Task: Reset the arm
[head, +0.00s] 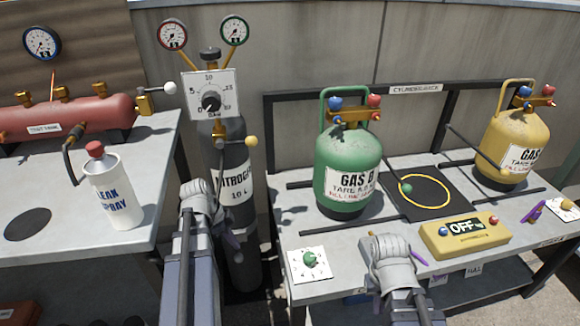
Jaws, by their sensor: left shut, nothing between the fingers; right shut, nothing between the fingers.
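My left arm rises from the bottom in front of the black nitrogen cylinder (233,165). My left gripper (231,240) is mostly hidden behind the arm's grey wrist; it looks shut and empty. My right arm rises at the front edge of the right bench (330,245). My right gripper (419,259) is also mostly hidden behind its wrist, near the front of the yellow box marked OFF (464,238); it looks shut and empty. Neither gripper visibly holds anything.
A green Gas B cylinder (345,150) and a yellow gas cylinder (517,135) stand on the right bench, with a yellow ring (425,176) between them. A leak spray bottle (117,195) and red tank (70,118) stand on the left bench (60,225). A green knob (309,258) is near the bench front.

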